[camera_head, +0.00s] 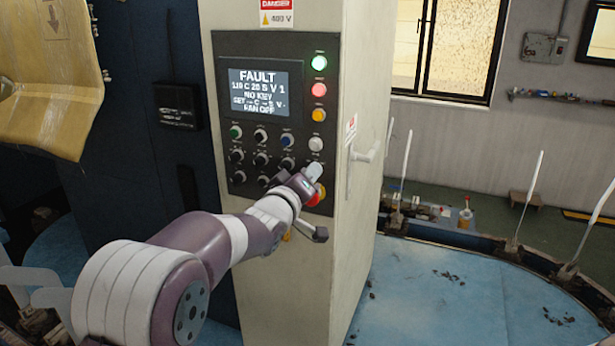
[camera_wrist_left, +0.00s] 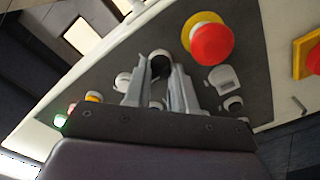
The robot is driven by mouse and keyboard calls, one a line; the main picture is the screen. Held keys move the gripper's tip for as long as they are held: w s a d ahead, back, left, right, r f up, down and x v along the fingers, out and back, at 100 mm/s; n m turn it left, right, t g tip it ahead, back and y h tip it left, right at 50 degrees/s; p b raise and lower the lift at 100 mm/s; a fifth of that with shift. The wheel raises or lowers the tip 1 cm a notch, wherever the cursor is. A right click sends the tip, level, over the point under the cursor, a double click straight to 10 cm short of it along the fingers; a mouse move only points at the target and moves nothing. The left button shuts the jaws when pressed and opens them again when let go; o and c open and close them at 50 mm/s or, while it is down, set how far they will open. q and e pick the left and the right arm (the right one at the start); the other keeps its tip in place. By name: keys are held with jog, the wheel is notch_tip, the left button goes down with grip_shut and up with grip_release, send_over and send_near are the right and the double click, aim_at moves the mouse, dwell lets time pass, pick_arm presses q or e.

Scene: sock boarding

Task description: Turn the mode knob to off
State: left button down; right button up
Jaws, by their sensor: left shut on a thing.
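The control panel (camera_head: 264,105) is on the front of a pale cabinet, with rows of small knobs below a screen. My left gripper (camera_head: 305,178) is at the panel's lower right. In the left wrist view my left gripper (camera_wrist_left: 160,78) has its two fingers closed on either side of a dark knob (camera_wrist_left: 160,64). In the head view the gripper hides this knob. I cannot read its label or its setting, so I cannot tell from print whether it is the mode knob. My right gripper does not show.
A red stop button with a yellow collar (camera_wrist_left: 211,44) is close beside the fingers. A grey switch (camera_wrist_left: 223,79) sits to their right. The screen (camera_head: 258,92) reads FAULT. Green (camera_head: 319,63), red (camera_head: 319,90) and amber (camera_head: 319,115) lamps line the panel's right. A handle (camera_head: 364,154) juts from the cabinet side.

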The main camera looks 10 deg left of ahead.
pick_arm(q)
jog(key=c, duration=0.9)
grip_release()
jog(key=s+b, duration=0.1)
jog(key=s, duration=0.3)
jog(key=s+a+b, duration=0.1)
jog(key=s+b, duration=0.1)
jog(key=s, duration=0.2)
jog(key=s+a+b, duration=0.1)
jog(key=s+b, duration=0.1)
jog(key=s, duration=0.2)
jog(key=shift+s+a, duration=0.2)
